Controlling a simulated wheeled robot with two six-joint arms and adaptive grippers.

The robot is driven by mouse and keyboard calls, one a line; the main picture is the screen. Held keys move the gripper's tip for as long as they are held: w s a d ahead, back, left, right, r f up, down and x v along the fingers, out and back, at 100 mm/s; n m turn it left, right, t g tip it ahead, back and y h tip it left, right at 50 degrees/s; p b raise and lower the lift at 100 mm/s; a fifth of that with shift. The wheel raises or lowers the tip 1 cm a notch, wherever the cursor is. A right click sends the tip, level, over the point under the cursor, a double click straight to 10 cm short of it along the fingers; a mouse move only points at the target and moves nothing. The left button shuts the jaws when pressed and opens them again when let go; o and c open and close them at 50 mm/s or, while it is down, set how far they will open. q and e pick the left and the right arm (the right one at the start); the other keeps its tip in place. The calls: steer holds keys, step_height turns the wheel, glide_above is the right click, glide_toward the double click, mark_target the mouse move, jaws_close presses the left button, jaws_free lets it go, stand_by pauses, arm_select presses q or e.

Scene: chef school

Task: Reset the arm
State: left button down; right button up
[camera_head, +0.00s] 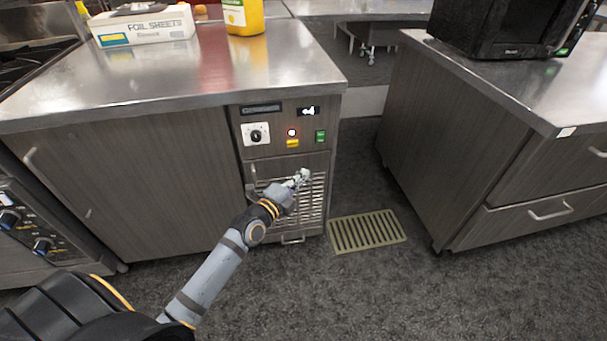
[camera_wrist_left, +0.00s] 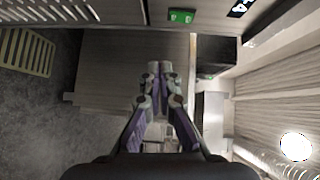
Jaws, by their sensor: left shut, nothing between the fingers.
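My left gripper (camera_head: 301,177) is in front of the lower vent panel of the steel-topped counter unit, below its control panel. It is shut and empty. In the left wrist view the gripper's two fingers (camera_wrist_left: 160,72) meet at their tips with nothing between them. I cannot tell from the head view whether the gripper touches the vent panel. My left arm reaches in from the lower left. My right gripper is in neither view.
The counter unit (camera_head: 160,195) carries a foil sheets box (camera_head: 145,28) and a yellow container (camera_head: 245,14). A green switch (camera_head: 320,136) sits on its panel. A second counter (camera_head: 470,150) with a black microwave (camera_head: 500,25) stands right. Carpet and a floor grate (camera_head: 367,231) lie between.

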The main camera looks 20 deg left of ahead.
arm_select(q)
steer(key=s+f+n+g+y, duration=0.1)
steer(key=s+f+n+g, duration=0.35)
steer(key=s+f, duration=0.4)
steer(key=s+f+n+g, duration=0.3)
steer(key=s+f+n, duration=0.2)
steer(key=f, duration=0.6)
steer(key=s+f+n+g+y, duration=0.1)
steer(key=s+f+n+g, duration=0.4)
steer(key=f, duration=0.5)
steer(key=s+f+n+g+y, duration=0.1)
steer(key=s+f+n+g, duration=0.35)
steer(key=s, duration=0.75)
steer(key=s+a+r+p, duration=0.2)
steer(key=s+p, duration=0.6)
steer(key=p, duration=0.4)
steer(key=s+a+r+t+p, duration=0.1)
steer(key=s+a+r+p, duration=0.1)
steer(key=s+p, duration=0.6)
steer(key=p, duration=0.4)
steer(key=shift+y, duration=0.4)
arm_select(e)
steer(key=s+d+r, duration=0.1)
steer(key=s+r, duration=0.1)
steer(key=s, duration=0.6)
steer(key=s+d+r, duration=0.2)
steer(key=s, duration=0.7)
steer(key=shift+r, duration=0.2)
